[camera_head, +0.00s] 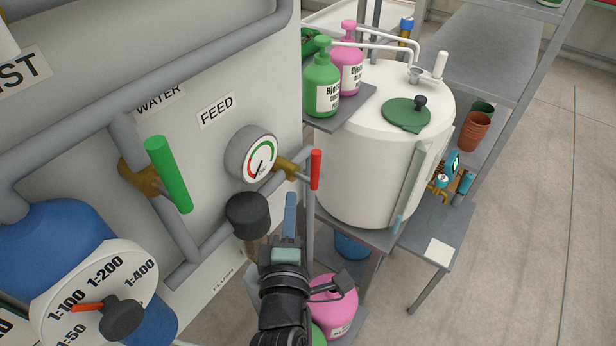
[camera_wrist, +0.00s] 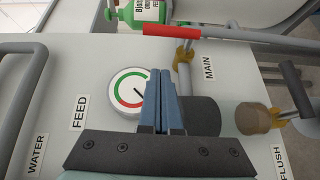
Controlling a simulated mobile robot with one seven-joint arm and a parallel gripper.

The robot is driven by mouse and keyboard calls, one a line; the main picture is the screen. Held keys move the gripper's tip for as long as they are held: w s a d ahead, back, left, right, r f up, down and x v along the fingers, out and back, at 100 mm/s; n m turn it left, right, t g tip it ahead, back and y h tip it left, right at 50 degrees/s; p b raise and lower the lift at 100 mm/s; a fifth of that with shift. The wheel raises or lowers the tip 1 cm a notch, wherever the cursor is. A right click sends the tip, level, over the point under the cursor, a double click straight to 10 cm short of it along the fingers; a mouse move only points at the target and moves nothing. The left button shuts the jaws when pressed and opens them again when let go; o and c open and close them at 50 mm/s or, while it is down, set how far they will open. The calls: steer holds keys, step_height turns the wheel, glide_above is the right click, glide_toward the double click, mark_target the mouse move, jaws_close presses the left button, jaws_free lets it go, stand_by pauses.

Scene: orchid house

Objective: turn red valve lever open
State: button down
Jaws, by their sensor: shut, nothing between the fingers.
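The red valve lever (camera_head: 316,170) stands upright in the head view, on a brass valve (camera_head: 288,167) to the right of the round gauge. In the wrist view the red lever (camera_wrist: 185,31) lies across the top, beside the MAIN label (camera_wrist: 208,68). My gripper (camera_head: 290,205) is below and slightly left of the lever in the head view. In the wrist view its blue fingers (camera_wrist: 160,75) are together with nothing between them. They are apart from the lever and partly overlap the gauge in the picture.
A dark-capped cylinder (camera_head: 247,213) is close left of my gripper. The green lever (camera_head: 168,174), gauge (camera_head: 252,155) and grey pipes are on the panel. A white tank (camera_head: 375,150) and shelf with green and pink bottles stand behind. The floor at right is clear.

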mark_target(310, 178)
steer(key=w+d+p, duration=0.1)
steer(key=w, duration=0.1)
steer(key=w+d+p, duration=0.1)
steer(key=w+p, duration=0.2)
steer(key=w, duration=0.2)
steer(key=shift+d+f+p, duration=0.25)
steer(key=shift+d+p, duration=0.15)
steer(key=shift+r, duration=0.1)
steer(key=shift+d+p, duration=0.1)
steer(key=shift+p, duration=0.75)
steer(key=shift+w+r+g, duration=0.1)
steer(key=shift+g, duration=0.2)
